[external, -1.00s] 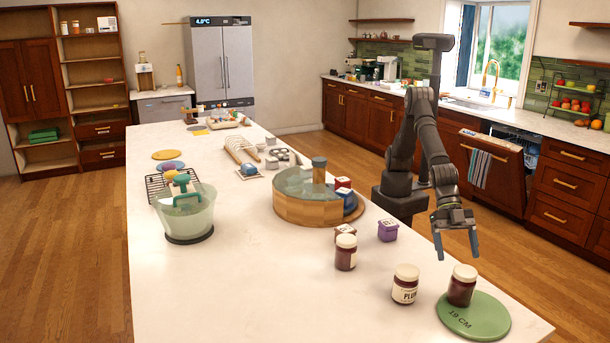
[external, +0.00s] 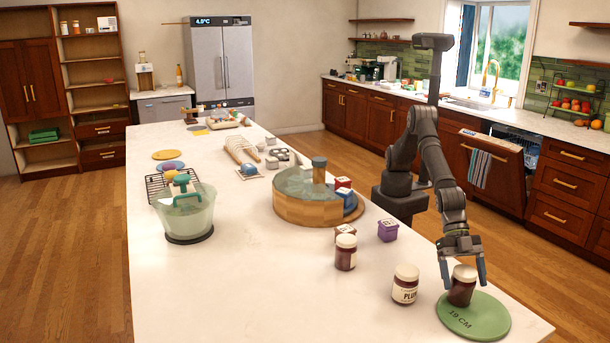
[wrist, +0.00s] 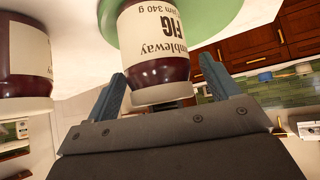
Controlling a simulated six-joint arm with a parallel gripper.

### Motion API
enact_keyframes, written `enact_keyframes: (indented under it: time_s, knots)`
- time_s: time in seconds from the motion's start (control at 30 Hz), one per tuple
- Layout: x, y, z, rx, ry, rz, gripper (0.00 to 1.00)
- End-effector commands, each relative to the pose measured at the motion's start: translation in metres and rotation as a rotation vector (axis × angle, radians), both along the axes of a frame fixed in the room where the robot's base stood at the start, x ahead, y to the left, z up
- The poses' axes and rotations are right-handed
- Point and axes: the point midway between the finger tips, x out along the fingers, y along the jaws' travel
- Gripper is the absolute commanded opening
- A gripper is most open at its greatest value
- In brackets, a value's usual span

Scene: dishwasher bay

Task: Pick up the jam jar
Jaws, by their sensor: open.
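A dark jam jar with a pale lid (external: 461,291) stands on a round green disc marked 19 CM (external: 474,324) near the counter's front right end. In the wrist view this jar (wrist: 152,40) shows a cream FIG label. My gripper (external: 463,272) is open, pointing down, with one finger on each side of this jar's upper part. In the wrist view my gripper (wrist: 162,72) also has a finger on each side of the jar. The lid is partly hidden.
A PLUM jar (external: 405,285) stands close left of the disc, and another dark jar (external: 346,253) stands farther back. The counter's left front is bare.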

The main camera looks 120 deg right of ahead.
Motion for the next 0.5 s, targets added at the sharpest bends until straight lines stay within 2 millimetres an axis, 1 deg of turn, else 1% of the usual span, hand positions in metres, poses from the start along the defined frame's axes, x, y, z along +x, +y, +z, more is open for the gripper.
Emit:
enact_keyframes:
  time_s: [0.13, 0.17, 0.4, 0.47, 0.5]
  knots:
    - [0.0000, -0.0001, -0.0004, -0.001, 0.000, 0.000, 0.81]
    - [0.0000, -0.0001, -0.0004, -0.001, 0.000, 0.000, 0.85]
    - [-0.0001, -0.0001, -0.0003, -0.001, 0.000, 0.000, 0.85]
    - [0.0000, 0.0000, 0.0024, 0.000, 0.000, 0.000, 0.85]
    - [0.0001, 0.0002, 0.0071, 0.002, -0.001, 0.001, 0.85]
